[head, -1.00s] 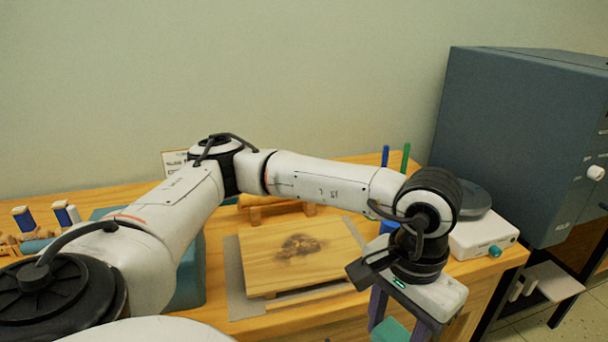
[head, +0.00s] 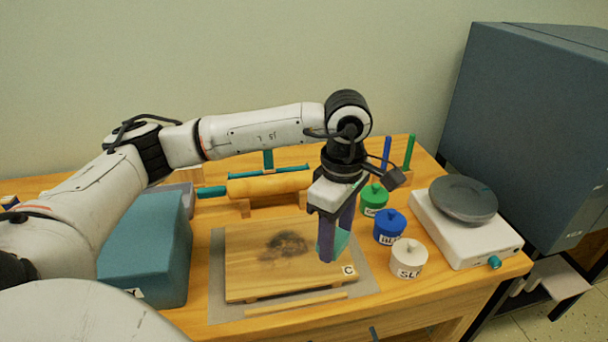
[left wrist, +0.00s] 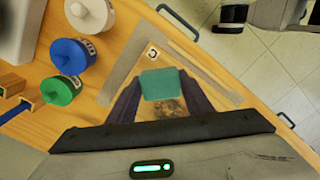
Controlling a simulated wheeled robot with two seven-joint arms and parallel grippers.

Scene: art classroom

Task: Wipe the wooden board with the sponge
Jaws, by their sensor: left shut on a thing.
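The wooden board (head: 255,268) lies on a grey mat (head: 222,305) on the table, with a dark smudge (head: 287,244) on its upper middle. A corner label "C" (head: 348,270) is at its lower right. My left gripper (head: 337,247) points down over the right part of the board, shut on the teal sponge (head: 342,241). In the left wrist view the sponge (left wrist: 161,84) sits between the two purple fingers, with the dark smudge just beside it. I cannot tell whether the sponge touches the board. My right gripper is not in view.
Green (head: 374,200), blue (head: 389,227) and white (head: 408,259) lidded jars stand right of the board. A white wheel device (head: 464,228) is further right. A teal box (head: 150,250) stands left, and a rolling pin (head: 268,186) lies behind. A grey kiln-like box (head: 530,130) is far right.

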